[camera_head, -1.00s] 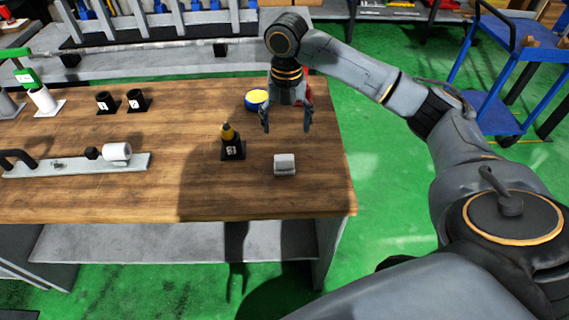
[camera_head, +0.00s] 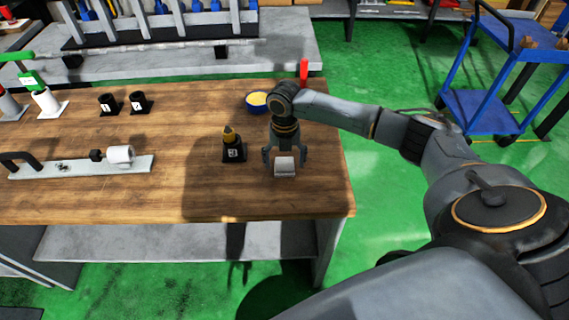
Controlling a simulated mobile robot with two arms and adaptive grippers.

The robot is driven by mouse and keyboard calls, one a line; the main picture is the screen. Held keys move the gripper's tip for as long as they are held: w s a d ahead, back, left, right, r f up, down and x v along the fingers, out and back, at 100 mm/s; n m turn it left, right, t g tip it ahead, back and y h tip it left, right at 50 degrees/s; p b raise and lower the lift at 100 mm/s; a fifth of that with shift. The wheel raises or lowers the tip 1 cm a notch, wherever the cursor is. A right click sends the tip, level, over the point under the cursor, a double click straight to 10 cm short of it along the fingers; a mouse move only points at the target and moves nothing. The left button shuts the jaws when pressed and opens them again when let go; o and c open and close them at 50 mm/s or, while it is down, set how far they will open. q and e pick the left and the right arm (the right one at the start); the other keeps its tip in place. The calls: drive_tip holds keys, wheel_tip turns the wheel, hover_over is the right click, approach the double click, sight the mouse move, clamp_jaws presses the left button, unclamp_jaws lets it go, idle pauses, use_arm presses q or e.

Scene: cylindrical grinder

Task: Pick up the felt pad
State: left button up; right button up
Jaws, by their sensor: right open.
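The felt pad appears to be the small light grey block (camera_head: 285,165) near the right front part of the wooden table (camera_head: 150,195). My right gripper (camera_head: 284,163) is open, pointing down, with its fingers on the left and right sides of the block. I cannot tell whether the fingers touch it. My left gripper is not in view.
A black holder with a yellow-tipped item (camera_head: 233,149) stands close to the left of my right gripper. A blue bowl with yellow contents (camera_head: 257,102) and a red upright item (camera_head: 303,73) are behind. A fixture plate (camera_head: 80,165) lies at left.

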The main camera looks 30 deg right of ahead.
drive_tip(key=shift+f, duration=0.2)
drive_tip(key=c, duration=1.3)
drive_tip(key=shift+o, duration=0.2)
drive_tip(key=shift+r, duration=0.2)
drive_tip(key=shift+r+b, duration=0.3)
drive_tip(key=shift+b, duration=0.05)
wheel_tip(320, 180, up, 2)
drive_tip(key=shift+w+r+b, duration=0.1)
drive_tip(key=shift+b, duration=0.45)
drive_tip(key=s+a+r+b, duration=0.1)
drive_tip(key=s+a+r, duration=0.2)
drive_tip(key=s+r, duration=0.2)
drive_tip(key=s+a+r+b, duration=0.1)
drive_tip(key=s+a+r, duration=0.2)
drive_tip(key=s+r, duration=0.2)
drive_tip(key=s, duration=0.2)
drive_tip(key=shift+s+a, duration=0.25)
drive_tip(key=shift+s, duration=0.05)
